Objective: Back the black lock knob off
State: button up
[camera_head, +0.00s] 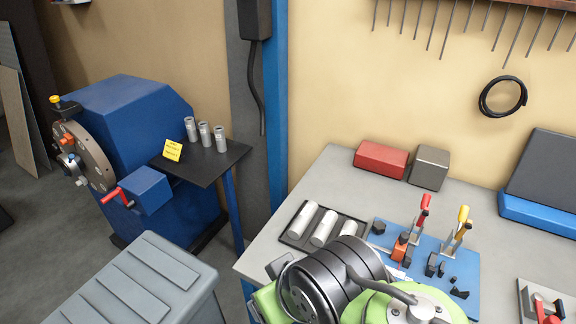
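I cannot pick out the black lock knob for certain. A small dark knob-like part (378,227) shows at the back left of the blue fixture plate (465,262) on the bench, and several other small dark parts sit on that plate. My green and black arm fills the bottom middle and hides the plate's front left. My gripper's fingertips do not show.
The grey bench (300,235) carries a tray of light cylinders (323,228), a red box (381,159), a grey box (429,167) and clamps with a red handle (424,207) and a yellow handle (462,218). A grey ribbed bin (140,285) stands front left. A blue post (275,100) rises behind.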

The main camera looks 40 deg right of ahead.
aim_at(379, 227)
jog(key=z, duration=2.4)
